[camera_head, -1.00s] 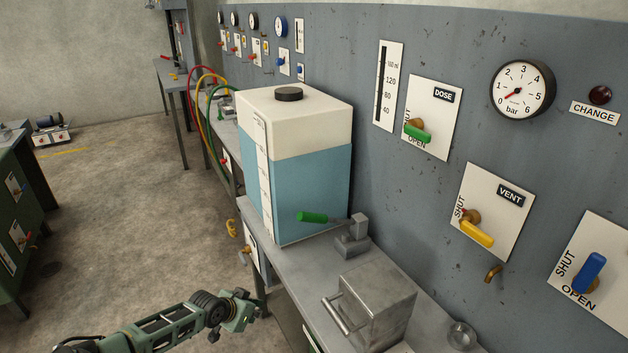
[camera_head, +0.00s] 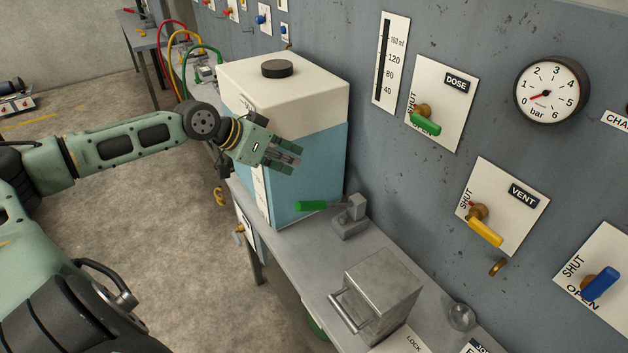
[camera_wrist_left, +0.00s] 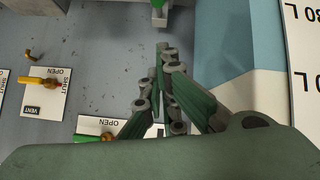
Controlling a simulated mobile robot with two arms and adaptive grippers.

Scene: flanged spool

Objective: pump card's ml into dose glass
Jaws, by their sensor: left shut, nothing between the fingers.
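My left gripper (camera_head: 284,155) is shut and empty, in front of the tank's left side, above and left of the pump's green lever (camera_head: 313,205). In the left wrist view its fingers (camera_wrist_left: 163,52) are together. The lever joins a small grey pump block (camera_head: 350,216) on the bench. The dose glass (camera_head: 461,316) is a small clear vessel at the wall's foot; its contents cannot be told. The DOSE valve has a green handle (camera_head: 425,124). A card edge lettered "JO" (camera_head: 478,347) is cut off at the bottom. My right gripper is out of view.
The white and blue tank (camera_head: 280,125) stands behind the pump. A metal box with a handle (camera_head: 375,295) sits between pump and glass. The wall bears a ml scale (camera_head: 390,62), a yellow VENT handle (camera_head: 486,232), a blue handle (camera_head: 600,283) and a bar gauge (camera_head: 550,90) near 0.

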